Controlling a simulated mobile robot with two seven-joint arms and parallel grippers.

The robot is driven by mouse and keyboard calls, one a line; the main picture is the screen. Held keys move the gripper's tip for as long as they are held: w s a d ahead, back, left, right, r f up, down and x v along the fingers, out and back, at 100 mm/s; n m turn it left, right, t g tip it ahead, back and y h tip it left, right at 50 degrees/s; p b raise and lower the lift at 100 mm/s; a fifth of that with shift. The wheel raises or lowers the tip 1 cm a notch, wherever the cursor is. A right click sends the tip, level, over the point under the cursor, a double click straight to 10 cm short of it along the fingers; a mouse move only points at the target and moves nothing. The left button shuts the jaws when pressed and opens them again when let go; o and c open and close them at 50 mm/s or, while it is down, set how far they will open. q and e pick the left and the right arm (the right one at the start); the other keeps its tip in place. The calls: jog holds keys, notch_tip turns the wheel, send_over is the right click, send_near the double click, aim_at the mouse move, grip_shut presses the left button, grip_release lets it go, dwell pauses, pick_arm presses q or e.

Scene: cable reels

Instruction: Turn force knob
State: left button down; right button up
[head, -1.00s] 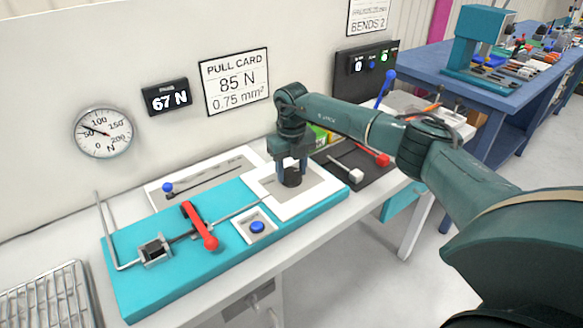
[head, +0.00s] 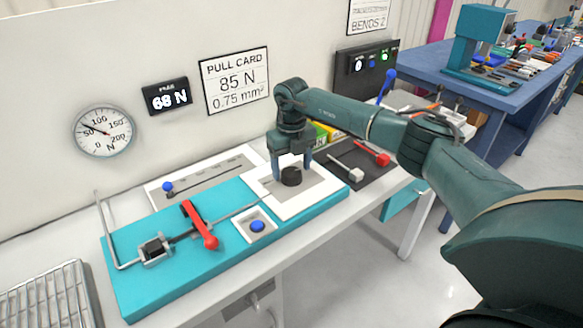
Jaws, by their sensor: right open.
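The black force knob (head: 291,176) stands on a grey square in a white-framed plate (head: 306,203) at the right end of the teal fixture. My right gripper (head: 290,172) points down over it, open, with one finger on each side of the knob. I cannot tell whether the fingers touch it. The small display (head: 168,96) on the wall reads about 68 N. The round gauge (head: 103,131) has its needle between 50 and 100. The pull card (head: 235,81) reads 85 N, 0.75 mm². My left gripper is not in view.
The teal fixture (head: 150,285) carries a red lever (head: 200,226), a clamp (head: 155,250) and a blue button (head: 257,226). A slider with a blue knob (head: 168,187) lies behind. A wire rack (head: 45,300) is front left.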

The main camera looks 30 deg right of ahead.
aim_at(292, 172)
pick_arm(q)
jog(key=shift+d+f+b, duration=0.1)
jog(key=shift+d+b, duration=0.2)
jog(key=shift+b, duration=0.4)
pick_arm(e)
notch_tip(292, 172, up, 12)
jog(key=shift+r, duration=0.15)
